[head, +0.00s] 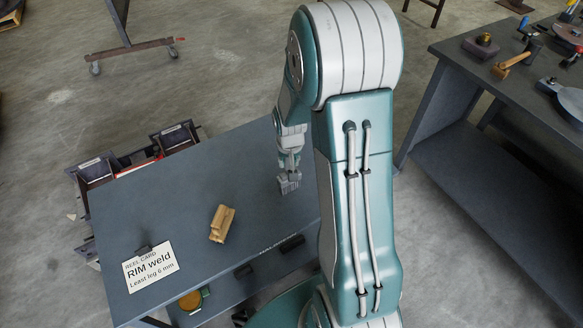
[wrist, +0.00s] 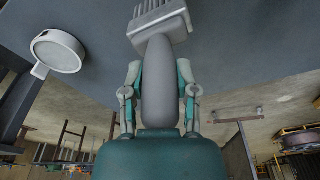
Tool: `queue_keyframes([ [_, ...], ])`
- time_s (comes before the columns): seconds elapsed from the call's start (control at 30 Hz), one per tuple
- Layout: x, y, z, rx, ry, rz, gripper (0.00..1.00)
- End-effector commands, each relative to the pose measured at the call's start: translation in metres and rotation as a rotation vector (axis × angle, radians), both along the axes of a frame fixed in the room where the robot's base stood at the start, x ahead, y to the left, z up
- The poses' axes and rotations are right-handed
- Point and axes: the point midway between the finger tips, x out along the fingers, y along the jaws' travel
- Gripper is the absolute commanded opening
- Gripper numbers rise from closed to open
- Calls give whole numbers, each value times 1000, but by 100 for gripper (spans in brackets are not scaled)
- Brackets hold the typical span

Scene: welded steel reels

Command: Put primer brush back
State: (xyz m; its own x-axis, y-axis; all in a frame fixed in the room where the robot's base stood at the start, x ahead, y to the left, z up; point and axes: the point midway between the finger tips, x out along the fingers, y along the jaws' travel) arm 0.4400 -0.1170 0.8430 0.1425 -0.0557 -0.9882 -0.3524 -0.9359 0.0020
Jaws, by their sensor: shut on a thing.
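In the wrist view, the two fingers of my gripper (wrist: 158,95) close on both sides of the thick grey handle. The brush's pale, comb-like bristle end (wrist: 160,18) points away from my palm. In the head view the bristles point down toward the table. I cannot tell if they touch it. Part of the table is hidden behind my arm.
The grey table (head: 150,205) carries wooden blocks (head: 221,223) and a "RIM weld" card (head: 150,267). Dark bins (head: 97,172) hang at its far left edge. A second bench (head: 455,80) with tools stands right. A white round object (wrist: 58,50) shows in the wrist view.

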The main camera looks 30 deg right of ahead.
Motion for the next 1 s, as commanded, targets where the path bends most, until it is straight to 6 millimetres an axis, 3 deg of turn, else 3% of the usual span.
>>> queue_keyframes([
  [0.2, 3, -12, -15, 0, 0, -1, 0],
  [0.4, 3, -10, -42, 0, 0, 1, 0],
  [0.7, 3, -10, -44, -1, -2, 1, 0],
  [0.73, 3, -10, -44, 0, -1, 1, 43],
  [0.8, 3, -10, -44, -1, -2, 1, 73],
  [1.0, 3, -10, -44, -1, -2, 1, 73],
])
